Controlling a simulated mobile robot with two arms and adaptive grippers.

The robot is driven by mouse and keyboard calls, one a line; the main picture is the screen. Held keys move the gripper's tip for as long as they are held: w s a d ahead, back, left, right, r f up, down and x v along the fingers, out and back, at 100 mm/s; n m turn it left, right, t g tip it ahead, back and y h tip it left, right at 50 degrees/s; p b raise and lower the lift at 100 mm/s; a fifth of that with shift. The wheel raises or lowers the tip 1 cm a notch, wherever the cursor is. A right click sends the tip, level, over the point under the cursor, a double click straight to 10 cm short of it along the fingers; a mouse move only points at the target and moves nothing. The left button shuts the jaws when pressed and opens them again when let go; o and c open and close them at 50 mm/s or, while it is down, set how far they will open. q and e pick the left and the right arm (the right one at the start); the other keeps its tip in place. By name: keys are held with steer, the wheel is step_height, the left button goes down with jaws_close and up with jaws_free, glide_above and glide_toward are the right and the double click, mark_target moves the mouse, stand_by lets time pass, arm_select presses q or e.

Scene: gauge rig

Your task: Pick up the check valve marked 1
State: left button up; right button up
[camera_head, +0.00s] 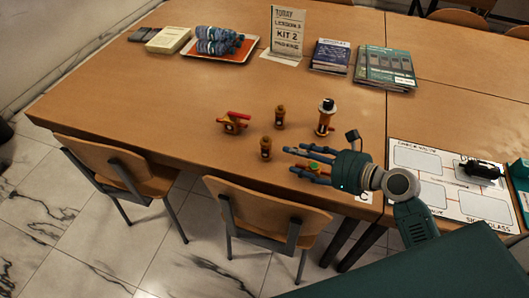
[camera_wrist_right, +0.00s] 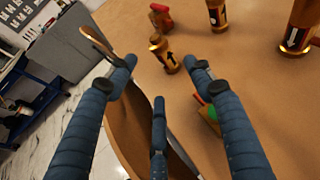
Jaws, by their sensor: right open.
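Two small brass fittings with arrow labels stand upright on the table, both likely check valves. The nearer fitting (camera_head: 266,148) is left of my right gripper (camera_head: 302,160); the farther fitting (camera_head: 279,117) is behind it. I cannot read a number on either. In the right wrist view, the nearer fitting (camera_wrist_right: 166,56) stands just beyond the fingertips of my right gripper (camera_wrist_right: 165,76), apart from them. The farther fitting (camera_wrist_right: 217,14) is cut by the top edge. My right gripper is open and empty, low over the table. My left gripper is out of view.
A red-handled valve (camera_head: 233,122) lies left of the fittings, and a larger brass piece (camera_head: 326,117) stands right. A green-and-orange part (camera_wrist_right: 208,113) is partly hidden by a finger. A marked mat (camera_head: 417,194) is at right. Chairs (camera_head: 262,213) line the front edge.

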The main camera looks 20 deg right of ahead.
mark_target(269, 150)
steer(key=shift+w+a+f+b, duration=0.15)
steer(key=shift+f+b, duration=0.2)
steer(key=shift+f, duration=0.3)
steer(key=shift+w+a+f, duration=0.1)
steer(key=shift+w+f, duration=0.05)
steer(key=shift+w, duration=0.05)
steer(key=x, duration=1)
steer(key=shift+w+a, duration=0.15)
steer(key=shift+a, duration=0.2)
steer(key=c, duration=1.1)
